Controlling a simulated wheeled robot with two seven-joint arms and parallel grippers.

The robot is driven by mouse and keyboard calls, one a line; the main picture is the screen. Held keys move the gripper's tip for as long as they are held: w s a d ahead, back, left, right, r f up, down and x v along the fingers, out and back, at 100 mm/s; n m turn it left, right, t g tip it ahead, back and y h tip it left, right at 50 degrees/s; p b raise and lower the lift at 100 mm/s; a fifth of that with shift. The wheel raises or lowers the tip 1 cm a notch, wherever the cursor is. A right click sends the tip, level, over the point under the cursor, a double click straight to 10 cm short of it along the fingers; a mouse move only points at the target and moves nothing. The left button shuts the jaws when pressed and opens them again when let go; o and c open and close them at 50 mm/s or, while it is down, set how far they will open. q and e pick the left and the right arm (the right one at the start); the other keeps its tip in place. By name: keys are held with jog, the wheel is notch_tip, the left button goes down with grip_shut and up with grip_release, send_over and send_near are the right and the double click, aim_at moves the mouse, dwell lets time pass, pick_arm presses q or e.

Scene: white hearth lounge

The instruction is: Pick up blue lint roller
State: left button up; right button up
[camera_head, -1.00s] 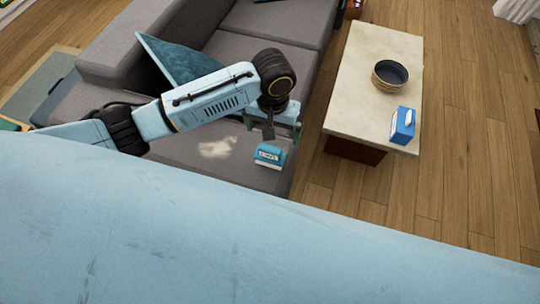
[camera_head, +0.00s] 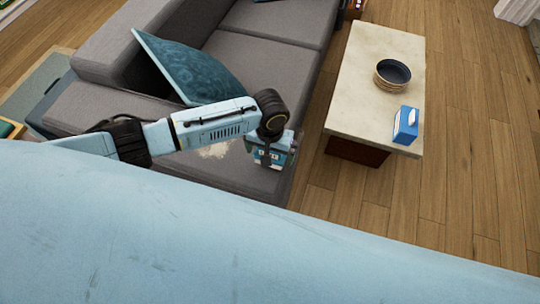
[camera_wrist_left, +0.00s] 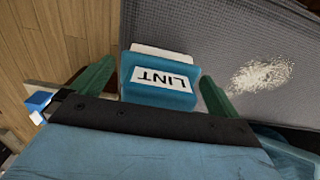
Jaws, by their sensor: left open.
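The blue lint roller (camera_wrist_left: 158,92) with a white label reading LINT lies on the grey sofa seat (camera_wrist_left: 225,30). In the left wrist view it sits between the two green fingers of my left gripper (camera_wrist_left: 156,74), with a gap on each side. The gripper is open around it. In the head view the left gripper (camera_head: 272,150) is low over the front edge of the sofa and partly hides the roller. My right gripper is not in view.
A pale patch of crumbs or fluff (camera_wrist_left: 264,76) lies on the seat beside the roller. A teal cushion (camera_head: 190,65) leans behind my left arm. A coffee table (camera_head: 365,110) with a dark bowl (camera_head: 392,75) and a blue tissue box (camera_head: 405,125) stands right, across a floor gap.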

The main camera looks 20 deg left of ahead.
pick_arm(q)
jog(key=shift+c, duration=1.1)
jog(key=c, duration=0.7)
jog(key=shift+r, duration=0.25)
notch_tip(320, 180, up, 9)
jog(key=p, duration=0.2)
jog(key=shift+f+p, duration=0.2)
jog(key=shift+p, duration=0.15)
jog(key=shift+r, duration=0.5)
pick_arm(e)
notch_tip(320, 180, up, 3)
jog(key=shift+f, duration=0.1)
